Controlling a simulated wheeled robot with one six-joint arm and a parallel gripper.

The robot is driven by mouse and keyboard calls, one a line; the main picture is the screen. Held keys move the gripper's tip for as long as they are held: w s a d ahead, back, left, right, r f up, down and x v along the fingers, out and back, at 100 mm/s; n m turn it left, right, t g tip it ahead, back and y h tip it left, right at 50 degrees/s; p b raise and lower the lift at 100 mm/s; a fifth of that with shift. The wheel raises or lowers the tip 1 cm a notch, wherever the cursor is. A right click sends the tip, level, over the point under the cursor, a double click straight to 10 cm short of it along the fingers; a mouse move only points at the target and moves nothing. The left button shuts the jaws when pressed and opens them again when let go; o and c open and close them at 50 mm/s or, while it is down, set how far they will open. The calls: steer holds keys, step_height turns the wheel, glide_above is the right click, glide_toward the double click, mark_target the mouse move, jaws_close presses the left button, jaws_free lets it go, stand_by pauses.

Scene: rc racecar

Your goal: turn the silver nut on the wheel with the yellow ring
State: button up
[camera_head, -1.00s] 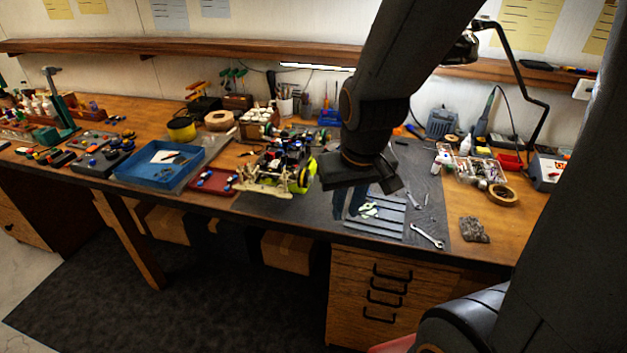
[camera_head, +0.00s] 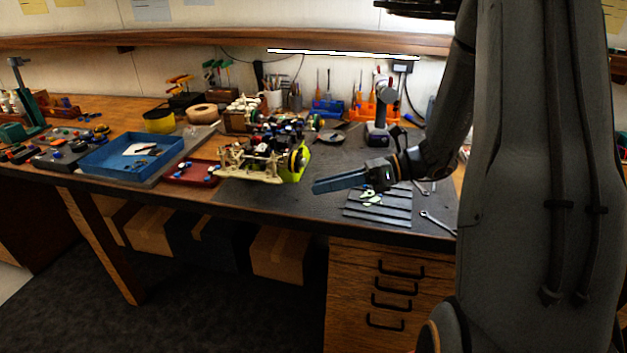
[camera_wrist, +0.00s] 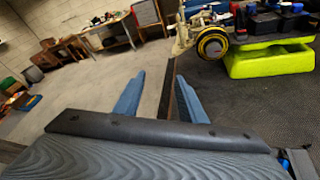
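The race car (camera_head: 262,158) stands on the dark mat, its cream front toward the bench's front edge. Its wheel with the yellow ring (camera_head: 299,158) faces right, and it shows at the upper right of the wrist view (camera_wrist: 212,43). The silver nut at the hub is too small to make out clearly. My gripper (camera_head: 316,187) is to the right of and nearer the front than the wheel, fingers pointing left. In the wrist view the two blue fingers (camera_wrist: 160,79) are apart with nothing between them. The gripper does not touch the wheel.
A yellow-green stand (camera_wrist: 270,60) is under the car. A ribbed pad (camera_head: 380,212) lies below my gripper, with a wrench (camera_head: 437,222) beside it. A cordless drill (camera_head: 380,120) stands behind. A red tray (camera_head: 190,172) and blue tray (camera_head: 130,155) are left.

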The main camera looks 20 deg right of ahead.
mark_target(303, 163)
steer(key=w+d+m+t, duration=0.1)
steer(key=d, duration=0.1)
steer(key=w+d+m+t+y+b, duration=0.1)
steer(key=w+d+m+t, duration=0.2)
steer(key=w+d, duration=0.1)
steer(key=shift+w+d+f+m+t+b, duration=0.2)
steer(key=shift+w+d+m+t+b, duration=0.1)
steer(key=shift+m+b, duration=0.1)
steer(key=shift+w+r, duration=0.1)
steer(key=p+x, duration=0.2)
steer(key=x, duration=0.5)
steer(key=shift+w+a+r, duration=0.15)
steer(key=shift+a+r, duration=0.05)
steer(key=shift+a, duration=0.05)
jaws_close()
